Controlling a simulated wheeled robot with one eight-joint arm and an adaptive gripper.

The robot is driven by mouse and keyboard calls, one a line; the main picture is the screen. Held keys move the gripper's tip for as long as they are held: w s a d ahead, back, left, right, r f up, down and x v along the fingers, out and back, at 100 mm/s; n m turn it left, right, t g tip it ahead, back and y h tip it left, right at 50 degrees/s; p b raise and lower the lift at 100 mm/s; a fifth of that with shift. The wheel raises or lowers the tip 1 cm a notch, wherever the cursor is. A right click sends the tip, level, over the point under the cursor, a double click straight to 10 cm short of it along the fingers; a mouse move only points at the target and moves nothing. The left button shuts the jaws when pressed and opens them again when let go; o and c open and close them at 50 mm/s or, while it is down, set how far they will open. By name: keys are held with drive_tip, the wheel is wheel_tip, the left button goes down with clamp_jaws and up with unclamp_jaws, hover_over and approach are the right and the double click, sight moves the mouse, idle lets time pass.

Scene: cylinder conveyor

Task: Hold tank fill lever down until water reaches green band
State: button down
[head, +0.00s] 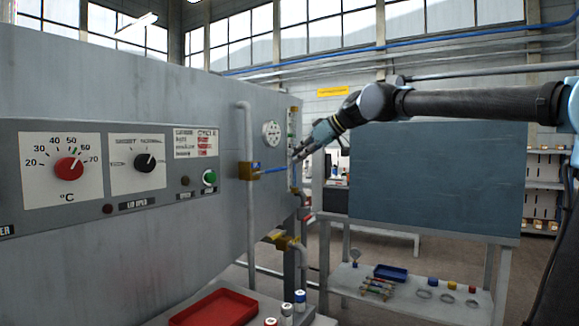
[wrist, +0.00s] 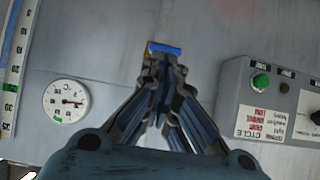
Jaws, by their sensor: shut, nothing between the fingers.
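The fill lever (head: 271,169) is a blue bar on a brass-yellow valve body (head: 248,171) on the grey tank's side; it looks about level. In the wrist view the blue lever (wrist: 168,49) lies just beyond my fingertips. My gripper (head: 297,156) is shut and empty, beside the lever's free end. I cannot tell whether they touch. The upright level gauge (head: 292,125) is at the panel's right edge, partly behind my gripper. Its numbered scale (wrist: 12,85) with green marks runs down the wrist view's left edge.
A round dial (head: 271,134) sits above the lever, and a vertical pipe (head: 248,220) runs beside the valve. The control panel (head: 110,165) has knobs and a green button (head: 209,178). A bench (head: 410,305) with a blue tray stands right; a red tray (head: 215,309) lies low in front.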

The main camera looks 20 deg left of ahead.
drive_tip(key=v, duration=0.4)
drive_tip(key=shift+d, duration=0.3)
drive_tip(key=s+d+f+m+t+h, duration=0.2)
drive_tip(key=d+f+m+h, duration=0.4)
drive_tip(key=d+f, duration=1.9)
drive_tip(key=s+d+f+m+h, duration=0.1)
drive_tip(key=s+d+f+m, duration=0.2)
drive_tip(key=s+d+f, duration=0.2)
drive_tip(key=s+d+f+m+g+h, duration=0.1)
drive_tip(key=s+d+f, duration=0.4)
drive_tip(key=d+f, duration=0.5)
drive_tip(key=s+d+f+m+h, duration=0.3)
drive_tip(key=s+d+f+m, duration=0.2)
drive_tip(key=d+f, duration=0.3)
drive_tip(key=shift+d+f+m+g, duration=0.3)
drive_tip(key=shift+d+m, duration=0.2)
drive_tip(key=shift+d, duration=0.1)
drive_tip(key=shift+w, duration=0.1)
